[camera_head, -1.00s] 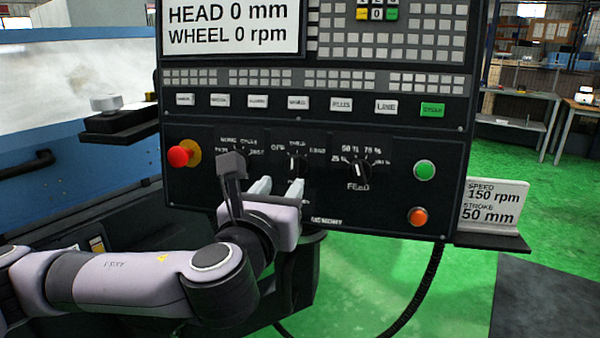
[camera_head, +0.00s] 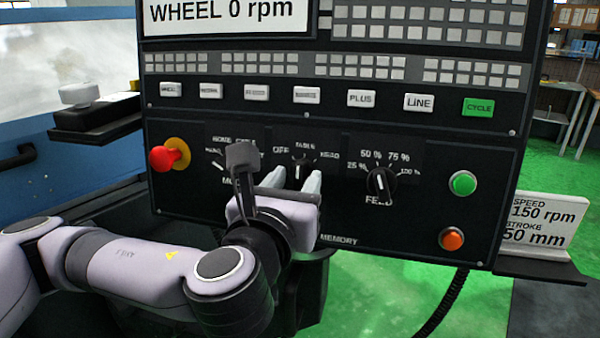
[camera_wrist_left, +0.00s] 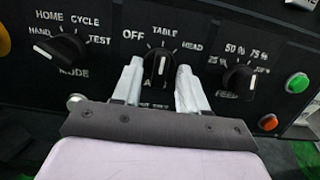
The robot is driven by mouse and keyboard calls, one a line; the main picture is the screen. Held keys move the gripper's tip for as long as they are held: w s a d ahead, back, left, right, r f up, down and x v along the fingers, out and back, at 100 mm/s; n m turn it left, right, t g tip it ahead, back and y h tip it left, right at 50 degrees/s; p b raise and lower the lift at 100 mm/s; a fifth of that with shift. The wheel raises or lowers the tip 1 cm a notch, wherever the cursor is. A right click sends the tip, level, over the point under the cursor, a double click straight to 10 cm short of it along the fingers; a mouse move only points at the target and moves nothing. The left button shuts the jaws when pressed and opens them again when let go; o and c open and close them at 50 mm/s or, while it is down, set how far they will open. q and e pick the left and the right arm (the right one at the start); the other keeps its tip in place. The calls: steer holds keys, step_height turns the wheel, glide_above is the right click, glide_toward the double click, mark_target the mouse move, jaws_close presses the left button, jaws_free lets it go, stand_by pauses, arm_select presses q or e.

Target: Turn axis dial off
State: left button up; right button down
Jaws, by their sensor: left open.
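The axis dial (camera_head: 299,170) is the black middle knob of three on the control panel, labelled OFF, TABLE and HEAD. In the left wrist view the dial (camera_wrist_left: 157,67) has its white mark pointing up, toward TABLE. My left gripper (camera_head: 293,181) is open in front of the panel, just below and around the dial in the picture. In the left wrist view its pale fingers (camera_wrist_left: 159,78) lie on either side of the knob. I cannot tell whether they touch it. The lower part of the dial is partly hidden in the head view. My right gripper is not in view.
The mode dial (camera_wrist_left: 60,49) is to the left and the feed dial (camera_head: 380,184) to the right. A red emergency button (camera_head: 163,158) is at the far left. Green (camera_head: 463,184) and orange (camera_head: 452,239) buttons are at the right, and a row of labelled keys runs above.

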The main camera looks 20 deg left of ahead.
arm_select(q)
steer(key=shift+w, duration=0.2)
jaws_close()
steer(key=shift+n, duration=0.3)
steer(key=n+y, duration=0.1)
steer(key=n, duration=0.2)
steer(key=shift+n, duration=0.4)
steer(key=shift+n+g+y+p, duration=0.3)
steer(key=shift+n+y+p, duration=0.25)
steer(key=shift+n, duration=1.85)
steer(key=shift+r, duration=0.1)
